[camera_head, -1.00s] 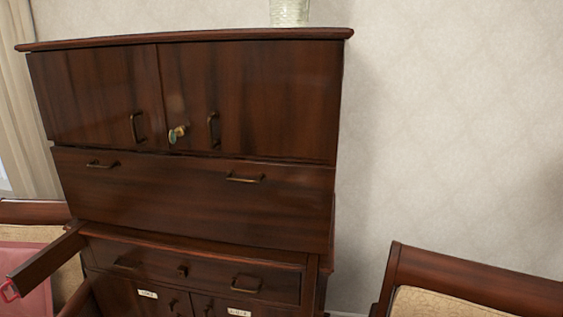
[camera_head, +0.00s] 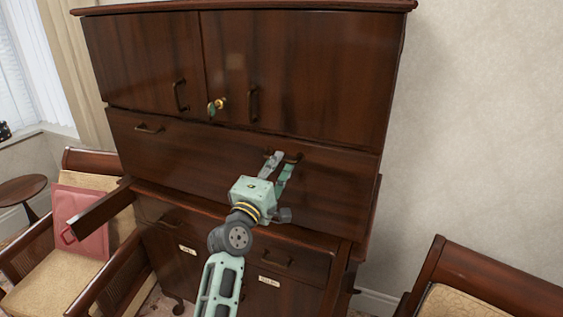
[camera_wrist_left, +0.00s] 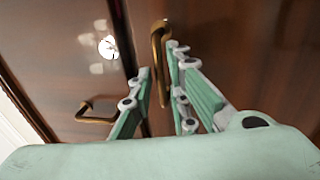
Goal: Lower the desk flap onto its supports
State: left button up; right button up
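The desk flap (camera_head: 190,158) is a dark wood panel standing upright and closed below two cabinet doors. It has two brass handles, a left one (camera_head: 149,129) and a right one (camera_head: 297,157). My left gripper (camera_head: 282,165) is at the right handle, partly hiding it. In the left wrist view, its fingers are apart, with the brass handle (camera_wrist_left: 158,50) between or just beyond the tips; contact cannot be told. A wooden support bar (camera_head: 100,208) sticks out at the left below the flap. A right support is not clearly visible. My right gripper is not in view.
A brass key (camera_head: 216,105) sticks out of the upper doors (camera_head: 300,75). Another chair (camera_head: 480,280) stands at the lower right. Drawers lie below the flap.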

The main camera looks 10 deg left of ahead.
pick_arm(q)
jog(key=shift+x, duration=1.15)
jog(key=shift+s, duration=0.1)
jog(key=shift+c, duration=0.2)
grip_shut()
jog(key=shift+f, duration=0.1)
